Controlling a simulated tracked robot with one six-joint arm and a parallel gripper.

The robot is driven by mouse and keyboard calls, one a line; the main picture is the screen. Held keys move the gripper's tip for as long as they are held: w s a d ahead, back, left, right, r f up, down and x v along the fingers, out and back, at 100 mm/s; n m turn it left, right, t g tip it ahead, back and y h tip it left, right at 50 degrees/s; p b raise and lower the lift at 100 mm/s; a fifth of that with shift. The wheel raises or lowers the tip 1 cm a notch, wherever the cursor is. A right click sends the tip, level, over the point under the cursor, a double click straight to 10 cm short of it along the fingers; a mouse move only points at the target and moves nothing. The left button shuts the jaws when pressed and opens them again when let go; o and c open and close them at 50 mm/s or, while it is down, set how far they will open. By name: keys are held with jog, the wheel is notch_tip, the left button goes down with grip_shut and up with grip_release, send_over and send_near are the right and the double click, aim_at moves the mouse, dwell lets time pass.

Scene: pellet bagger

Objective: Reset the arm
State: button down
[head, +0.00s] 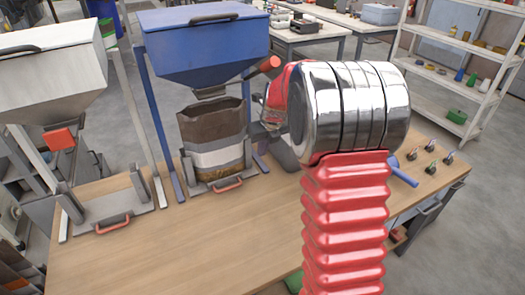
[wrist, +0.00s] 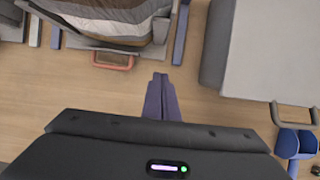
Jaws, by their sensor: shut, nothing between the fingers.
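My gripper (wrist: 160,78) shows in the wrist view, its two dark blue-grey fingers together with nothing between them. It is over the wooden bench, to the right of and below the bag's red handle. In the head view my red ribbed and chrome arm stands large at the right, and the gripper cannot be made out behind it. The brown, white and tan bag (head: 213,141) stands open-topped under the blue hopper (head: 205,44). The same bag is at the top of the wrist view (wrist: 105,20), apart from my fingers.
A white hopper (head: 51,68) stands left over an empty grey holder with a red handle (head: 113,224). A large grey box (wrist: 268,45) is right of my fingers, with a blue object (wrist: 295,142) below it. The bench's front left (head: 170,250) is clear. Shelves (head: 455,60) stand behind.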

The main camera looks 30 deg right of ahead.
dwell(0.4)
jog(key=s+a+r+m, duration=0.4)
jog(key=s+a+m, duration=0.2)
jog(key=s+m, duration=0.5)
jog(key=s+a+r+m+t, duration=0.1)
jog(key=s+a+r+m, duration=0.3)
jog(key=s+m, duration=0.6)
jog(key=s+a+r+m, duration=0.4)
jog(key=s+a+m, duration=0.4)
jog(key=s+m, duration=0.3)
jog(key=m, duration=0.4)
jog(key=shift+s, duration=0.35)
jog(key=shift+a, duration=0.1)
dwell(0.3)
